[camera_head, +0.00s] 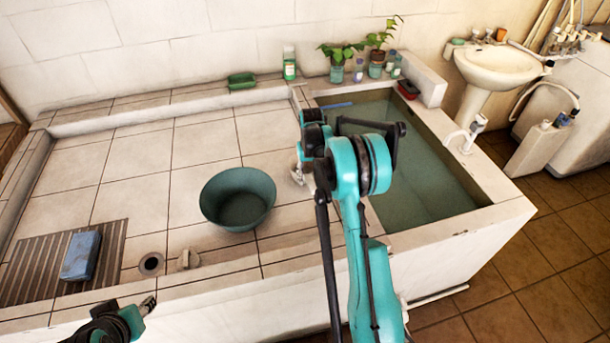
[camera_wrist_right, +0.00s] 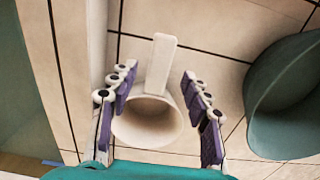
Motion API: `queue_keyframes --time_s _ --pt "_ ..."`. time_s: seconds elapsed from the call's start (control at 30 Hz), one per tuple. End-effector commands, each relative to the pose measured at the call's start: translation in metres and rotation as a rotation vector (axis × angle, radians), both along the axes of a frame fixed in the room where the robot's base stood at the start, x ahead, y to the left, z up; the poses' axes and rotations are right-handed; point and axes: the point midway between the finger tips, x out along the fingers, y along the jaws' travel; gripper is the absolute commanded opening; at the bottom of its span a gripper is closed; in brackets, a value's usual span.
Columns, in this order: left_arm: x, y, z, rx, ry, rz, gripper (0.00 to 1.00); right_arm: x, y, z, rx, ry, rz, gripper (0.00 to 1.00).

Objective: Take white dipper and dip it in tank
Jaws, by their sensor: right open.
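The white dipper (camera_wrist_right: 148,125) sits on the tiled ledge in the right wrist view, its cup mouth facing the camera and its handle pointing up the picture. My right gripper (camera_wrist_right: 160,76) is open, with one finger on each side of the dipper. I cannot tell whether the fingers touch it. In the head view my right arm mostly hides the right gripper (camera_head: 301,172) and the dipper. The tank (camera_head: 500,208), filled with greenish water, lies right of the gripper. My left gripper (camera_head: 143,306) is at the bottom left, away from the dipper; its jaws are unclear.
A green basin (camera_head: 238,198) stands on the tiles left of the right gripper; it also shows in the wrist view (camera_wrist_right: 285,110). A blue block (camera_head: 81,255) lies at the left. Potted plants (camera_head: 340,68) and bottles line the back ledge. Tiles between are clear.

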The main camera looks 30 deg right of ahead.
Motion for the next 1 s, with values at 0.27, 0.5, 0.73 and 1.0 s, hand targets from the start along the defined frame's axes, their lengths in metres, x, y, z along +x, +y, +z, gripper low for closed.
queue_keyframes --time_s 0.27,0.5,0.73,1.0 --pt "0.0 0.0 -0.021 0.0 0.0 0.0 0.4 0.003 -0.003 -0.042 0.0 -0.001 0.0 0.48" --pt "0.0 0.0 -0.021 0.0 0.0 0.0 0.4 0.003 -0.003 -0.047 0.0 -0.001 0.0 0.48" --pt "0.0 0.0 -0.021 0.0 0.0 0.0 0.4 0.003 -0.003 -0.047 0.0 -0.001 0.0 0.01" --pt "0.0 0.0 -0.021 0.0 0.0 0.0 0.4 0.003 -0.003 -0.047 0.0 -0.001 0.0 0.0"
